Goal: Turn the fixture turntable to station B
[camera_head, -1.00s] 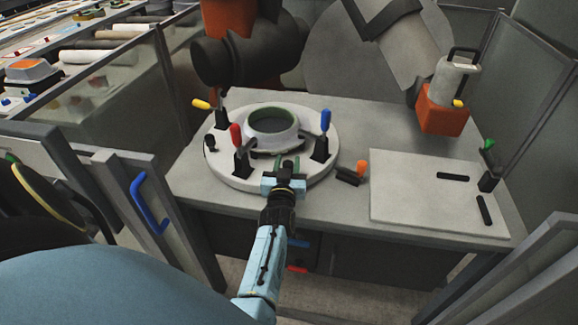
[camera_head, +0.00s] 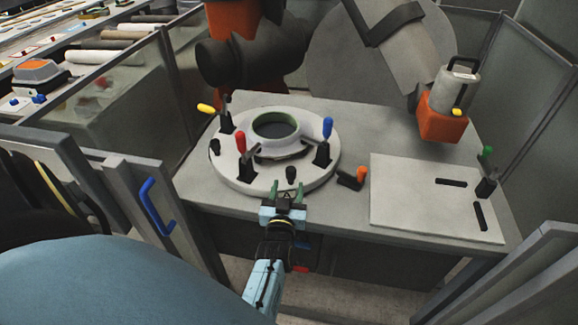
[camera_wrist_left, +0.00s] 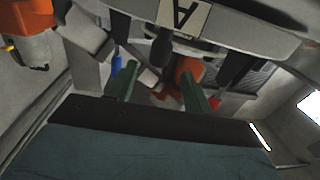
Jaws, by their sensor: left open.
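The fixture turntable (camera_head: 228,168) is a round pale disc on the grey table, bearing a ring-shaped mould with a green inner rim (camera_head: 276,125). Toggle clamps with yellow (camera_head: 206,108), red (camera_head: 240,141) and blue (camera_head: 327,127) handles stand around it. A short black peg (camera_head: 291,174) stands at its near edge. My left gripper (camera_head: 288,187) is open and empty just in front of that peg. In the left wrist view a dark peg (camera_wrist_left: 161,50) shows beyond the spread green fingers (camera_wrist_left: 160,90), and an upside-down plate marked A (camera_wrist_left: 183,14) is above. My right gripper is not seen.
An orange-handled latch (camera_head: 351,179) sits on the table right of the disc. A pale board (camera_head: 410,200) with black slots and a green-handled clamp (camera_head: 487,170) lies further right. Large robot-like arms stand behind the table. A gate with a blue handle (camera_head: 155,205) is at left.

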